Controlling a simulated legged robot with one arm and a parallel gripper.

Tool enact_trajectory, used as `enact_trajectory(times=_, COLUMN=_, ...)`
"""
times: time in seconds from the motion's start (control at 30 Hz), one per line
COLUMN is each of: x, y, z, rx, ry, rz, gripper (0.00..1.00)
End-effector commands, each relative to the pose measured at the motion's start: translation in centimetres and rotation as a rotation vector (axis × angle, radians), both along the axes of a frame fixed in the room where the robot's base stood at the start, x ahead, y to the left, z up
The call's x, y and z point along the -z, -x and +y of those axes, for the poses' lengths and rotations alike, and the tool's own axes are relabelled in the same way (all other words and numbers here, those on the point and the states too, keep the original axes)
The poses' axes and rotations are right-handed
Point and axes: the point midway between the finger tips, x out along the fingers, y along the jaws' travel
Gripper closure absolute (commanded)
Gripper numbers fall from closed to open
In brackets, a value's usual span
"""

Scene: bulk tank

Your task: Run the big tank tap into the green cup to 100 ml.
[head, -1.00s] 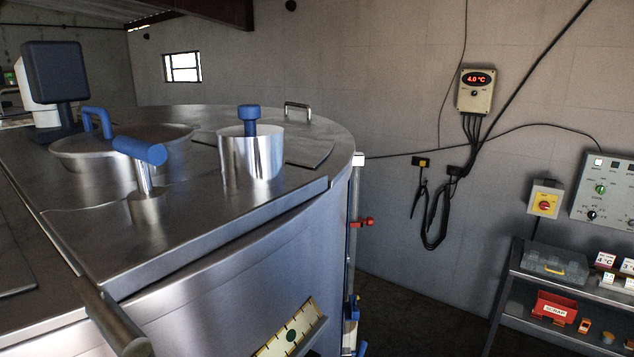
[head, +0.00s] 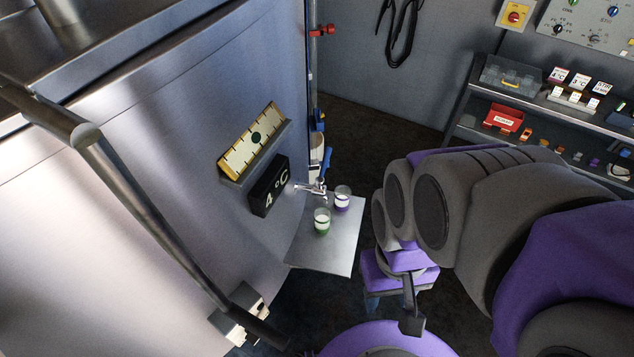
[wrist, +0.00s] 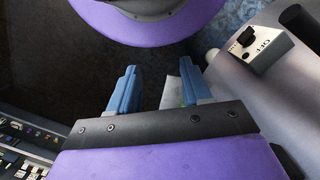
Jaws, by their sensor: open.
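The big steel tank (head: 120,200) fills the left of the head view. Its tap (head: 312,188), with a blue handle, juts from the tank's right side above a small metal shelf (head: 330,245). A cup with a green lower part (head: 322,222) and a cup with a purple lower part (head: 342,198) stand upright on the shelf, the purple one close under the tap. My gripper's blue fingers are apart and empty in the wrist view (wrist: 158,90). My arm is to the right of the shelf in the head view. A bit of green shows beside the right finger, too little to identify.
A black "4 °C" sign (head: 270,186) and a yellow scale plate (head: 253,139) are on the tank above the shelf. A long rail (head: 160,220) runs down the tank's front. A rack with a red bin (head: 503,118) stands at the back right. Dark floor lies open between.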

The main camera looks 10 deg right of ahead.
Motion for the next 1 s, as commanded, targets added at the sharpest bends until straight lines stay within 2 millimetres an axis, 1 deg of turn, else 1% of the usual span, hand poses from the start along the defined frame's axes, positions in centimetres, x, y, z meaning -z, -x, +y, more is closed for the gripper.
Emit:
enact_trajectory(times=0.23, x=-0.1, y=-0.2, z=0.0, rx=0.004, ry=0.000, rz=0.000, gripper=0.52)
enact_trajectory(times=0.27, x=-0.2, y=-0.5, z=0.0, rx=0.009, ry=-0.002, rz=0.000, gripper=0.52)
enact_trajectory(times=0.37, x=-0.9, y=-2.3, z=0.0, rx=0.041, ry=-0.006, rz=-0.010, gripper=0.52)
enact_trajectory(times=0.47, x=-1.9, y=-5.5, z=-0.1, rx=0.095, ry=-0.010, rz=-0.022, gripper=0.52)
enact_trajectory(times=0.5, x=-2.5, y=-7.1, z=-0.2, rx=0.118, ry=-0.012, rz=-0.033, gripper=0.52)
enact_trajectory(times=0.57, x=-3.1, y=-9.6, z=-0.3, rx=0.155, ry=-0.018, rz=-0.042, gripper=0.52)
enact_trajectory(times=0.6, x=-3.6, y=-11.2, z=-0.4, rx=0.175, ry=-0.021, rz=-0.053, gripper=0.52)
enact_trajectory(times=0.67, x=-4.1, y=-13.7, z=-0.6, rx=0.206, ry=-0.026, rz=-0.065, gripper=0.52)
enact_trajectory(times=0.7, x=-4.4, y=-15.3, z=-0.7, rx=0.225, ry=-0.029, rz=-0.075, gripper=0.52)
enact_trajectory(times=0.83, x=-5.2, y=-20.4, z=-1.0, rx=0.276, ry=-0.040, rz=-0.098, gripper=0.52)
enact_trajectory(times=1.0, x=-5.5, y=-27.1, z=-1.3, rx=0.323, ry=-0.060, rz=-0.128, gripper=0.52)
